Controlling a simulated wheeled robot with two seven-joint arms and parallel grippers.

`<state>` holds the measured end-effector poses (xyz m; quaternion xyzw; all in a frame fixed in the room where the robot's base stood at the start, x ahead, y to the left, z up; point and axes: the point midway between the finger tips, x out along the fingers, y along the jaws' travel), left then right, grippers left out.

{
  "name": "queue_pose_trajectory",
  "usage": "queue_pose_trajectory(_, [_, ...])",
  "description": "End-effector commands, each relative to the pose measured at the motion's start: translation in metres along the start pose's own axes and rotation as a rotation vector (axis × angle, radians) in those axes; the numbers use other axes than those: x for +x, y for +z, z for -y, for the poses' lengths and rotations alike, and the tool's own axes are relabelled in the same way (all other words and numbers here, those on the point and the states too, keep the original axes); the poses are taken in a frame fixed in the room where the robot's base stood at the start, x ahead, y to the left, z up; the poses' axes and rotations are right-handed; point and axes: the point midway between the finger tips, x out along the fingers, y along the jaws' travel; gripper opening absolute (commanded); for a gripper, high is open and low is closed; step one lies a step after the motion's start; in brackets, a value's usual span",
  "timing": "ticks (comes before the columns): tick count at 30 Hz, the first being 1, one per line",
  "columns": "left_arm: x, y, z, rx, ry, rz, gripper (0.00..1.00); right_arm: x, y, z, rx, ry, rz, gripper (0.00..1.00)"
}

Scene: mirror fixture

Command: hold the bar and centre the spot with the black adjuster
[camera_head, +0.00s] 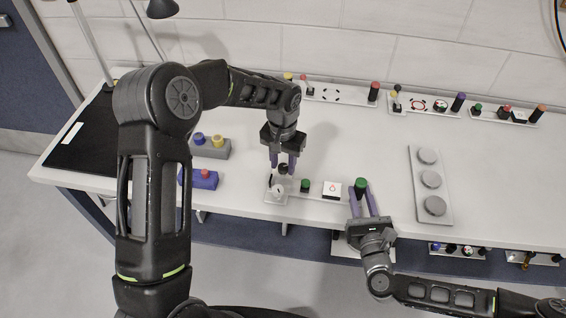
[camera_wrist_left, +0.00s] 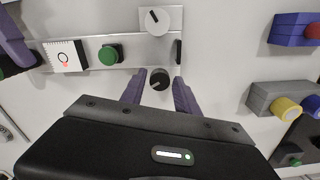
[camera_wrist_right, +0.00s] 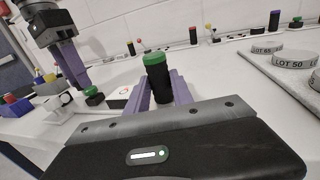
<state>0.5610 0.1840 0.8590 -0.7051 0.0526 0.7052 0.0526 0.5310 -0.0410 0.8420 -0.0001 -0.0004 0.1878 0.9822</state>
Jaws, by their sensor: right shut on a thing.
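The metal bar (camera_head: 328,196) lies along the table's front edge and also shows in the left wrist view (camera_wrist_left: 135,50). It carries a green-topped button (camera_wrist_left: 110,55) and a white card (camera_wrist_left: 63,56) with a dark ring; a small red spot lies off-centre at the ring's lower right. At one end are a white dial (camera_wrist_left: 157,20) and the black adjuster (camera_wrist_left: 159,79) with a pale line. My left gripper (camera_head: 284,168) is open, its fingers either side of the adjuster; contact is unclear. My right gripper (camera_head: 362,200) is shut on the bar's black post with green top (camera_wrist_right: 155,75).
A grey block (camera_head: 210,147) with blue and yellow knobs and a blue block (camera_head: 198,178) with a red knob sit at left. A plate with several grey discs (camera_head: 431,190) lies at right. More fixtures (camera_head: 420,104) line the back. The table's middle is clear.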

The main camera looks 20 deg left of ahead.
Motion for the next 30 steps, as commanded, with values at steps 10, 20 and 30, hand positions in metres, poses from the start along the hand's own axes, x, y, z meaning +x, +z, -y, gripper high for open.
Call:
queue_pose_trajectory(10, [-0.0004, -0.0001, 0.0001, 0.0, 0.0, 0.0, 0.08, -0.0001, 0.0, -0.0001, 0.0, 0.0, 0.0, 0.0])
queue_pose_trajectory(20, [-0.0005, -0.0002, 0.0003, 0.0, 0.0, -0.001, 0.0, -0.0001, -0.0001, -0.0001, 0.0, 0.0, 0.0, 0.0])
queue_pose_trajectory(30, [-0.0006, -0.0003, 0.0004, 0.052, -0.001, -0.001, 0.0, -0.0001, -0.0001, -0.0001, 0.0, 0.0, 0.0, 0.0])
